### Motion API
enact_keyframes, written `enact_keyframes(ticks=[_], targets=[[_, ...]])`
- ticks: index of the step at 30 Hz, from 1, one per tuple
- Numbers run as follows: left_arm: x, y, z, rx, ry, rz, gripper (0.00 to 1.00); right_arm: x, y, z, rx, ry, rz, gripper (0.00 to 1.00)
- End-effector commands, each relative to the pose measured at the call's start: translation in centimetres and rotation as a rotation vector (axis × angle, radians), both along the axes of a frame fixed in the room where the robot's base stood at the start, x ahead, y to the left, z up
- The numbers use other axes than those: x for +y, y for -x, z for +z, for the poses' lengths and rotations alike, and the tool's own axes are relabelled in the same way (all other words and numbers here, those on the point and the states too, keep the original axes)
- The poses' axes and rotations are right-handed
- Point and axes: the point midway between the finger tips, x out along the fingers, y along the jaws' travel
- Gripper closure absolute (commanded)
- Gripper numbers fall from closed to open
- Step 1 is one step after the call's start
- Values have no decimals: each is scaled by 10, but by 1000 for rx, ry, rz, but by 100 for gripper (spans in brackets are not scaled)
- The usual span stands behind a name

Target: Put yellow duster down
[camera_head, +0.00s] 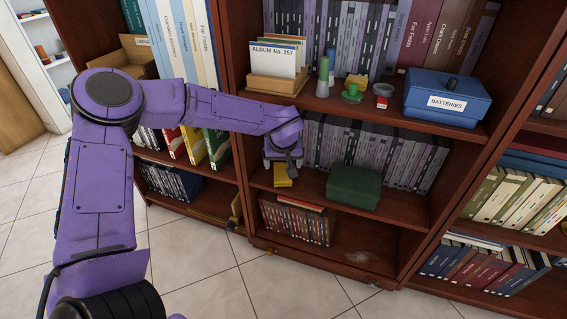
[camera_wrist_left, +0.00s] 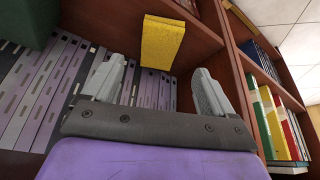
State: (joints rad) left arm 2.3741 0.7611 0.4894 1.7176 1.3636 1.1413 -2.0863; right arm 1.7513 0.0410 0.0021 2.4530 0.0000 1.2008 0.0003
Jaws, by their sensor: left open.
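The yellow duster (camera_head: 282,176) is a small yellow block on the middle shelf, in front of the row of grey and purple albums. In the left wrist view the duster (camera_wrist_left: 162,43) shows just beyond my fingertips, centred roughly between them and clear of both. My right gripper is not in view.
A dark green box (camera_head: 353,187) stands on the same shelf to the right. Albums (camera_head: 375,150) line its back. The shelf above holds a blue batteries box (camera_head: 447,98), a card holder (camera_head: 276,84) and small items. Bare shelf shows right of the green box.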

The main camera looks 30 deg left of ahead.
Motion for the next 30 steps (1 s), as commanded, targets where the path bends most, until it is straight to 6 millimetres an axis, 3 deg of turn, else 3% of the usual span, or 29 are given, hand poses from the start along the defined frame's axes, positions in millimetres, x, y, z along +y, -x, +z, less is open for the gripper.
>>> enact_keyframes(ticks=[1, 4, 12, 14, 17, 20, 21, 24, 27, 30], targets=[[-3, 4, 17, 0, 0, -1, 14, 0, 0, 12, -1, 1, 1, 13], [-6, 9, 30, 0, 0, -1, 14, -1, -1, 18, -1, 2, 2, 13], [-9, 13, 37, 2, 0, -1, 14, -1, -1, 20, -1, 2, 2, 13], [-10, 16, 31, 7, -13, 5, 14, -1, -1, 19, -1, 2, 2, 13], [-12, 35, -12, 36, -109, 35, 14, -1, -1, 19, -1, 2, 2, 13], [-14, 83, -87, 39, -272, 58, 14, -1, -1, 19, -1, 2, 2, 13], [-16, 110, -117, 24, -323, 49, 14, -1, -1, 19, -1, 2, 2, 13], [-23, 184, -178, -24, -348, 0, 14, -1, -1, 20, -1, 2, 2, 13], [-33, 259, -214, -27, -265, -43, 14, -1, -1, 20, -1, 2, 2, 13], [-40, 320, -230, 13, -159, -49, 14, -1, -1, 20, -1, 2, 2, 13]])
